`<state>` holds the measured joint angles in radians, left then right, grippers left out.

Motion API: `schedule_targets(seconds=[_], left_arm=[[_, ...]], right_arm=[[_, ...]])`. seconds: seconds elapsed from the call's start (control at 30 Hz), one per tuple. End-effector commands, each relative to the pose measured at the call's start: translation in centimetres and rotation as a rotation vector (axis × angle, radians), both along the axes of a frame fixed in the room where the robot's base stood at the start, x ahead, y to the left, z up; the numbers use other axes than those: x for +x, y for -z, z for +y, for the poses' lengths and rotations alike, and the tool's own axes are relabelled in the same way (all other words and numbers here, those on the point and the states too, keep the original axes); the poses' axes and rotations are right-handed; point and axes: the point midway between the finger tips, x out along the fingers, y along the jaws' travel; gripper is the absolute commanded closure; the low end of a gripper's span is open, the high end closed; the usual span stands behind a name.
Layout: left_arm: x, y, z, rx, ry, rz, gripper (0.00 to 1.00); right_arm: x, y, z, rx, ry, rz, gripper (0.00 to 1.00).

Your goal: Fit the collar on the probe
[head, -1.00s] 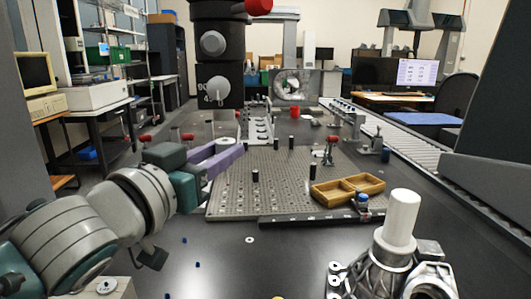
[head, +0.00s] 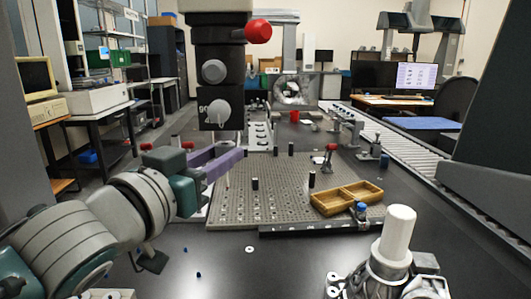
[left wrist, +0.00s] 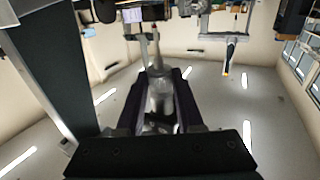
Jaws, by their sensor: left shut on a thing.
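The probe (head: 212,92) is a black head with two grey knobs and a red knob, hanging from above in the head view. My left gripper (head: 239,153) has purple fingers just under the probe's lower end, seemingly apart from it. In the left wrist view the left gripper (left wrist: 160,108) is shut on a small greyish, shiny piece (left wrist: 160,95), apparently the collar. A thin part with a red tip (left wrist: 153,38) shows beyond it. The collar is not clear in the head view, and whether it touches the probe cannot be told. My right gripper is not seen.
A grey perforated plate (head: 275,205) with short black posts lies below. The dark table front is mostly clear, with a small white ring (head: 249,249).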

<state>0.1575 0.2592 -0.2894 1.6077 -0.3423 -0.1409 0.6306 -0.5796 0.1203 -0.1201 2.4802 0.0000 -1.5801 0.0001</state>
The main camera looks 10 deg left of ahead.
Motion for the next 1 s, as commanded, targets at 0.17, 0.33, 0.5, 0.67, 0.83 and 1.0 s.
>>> schedule_targets(seconds=[0.17,0.33,0.5,0.67,0.83,1.0], left_arm=[[-0.01,-0.01,0.0,0.0,0.0,0.0,1.0],[-0.01,-0.03,-0.01,0.0,0.0,0.0,1.0],[0.0,-0.15,-0.01,0.0,0.0,0.0,1.0],[0.0,-0.29,-0.01,-0.001,0.0,0.0,1.0],[-0.01,-0.43,-0.01,-0.001,0.0,0.0,1.0],[-0.01,-0.57,-0.01,-0.001,0.0,0.0,1.0]], right_arm=[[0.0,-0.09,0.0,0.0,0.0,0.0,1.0],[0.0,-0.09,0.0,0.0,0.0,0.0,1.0],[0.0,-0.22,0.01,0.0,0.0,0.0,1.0],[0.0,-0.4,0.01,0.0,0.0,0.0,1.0],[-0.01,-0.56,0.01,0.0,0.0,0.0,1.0],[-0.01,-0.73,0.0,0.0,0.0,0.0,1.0]])
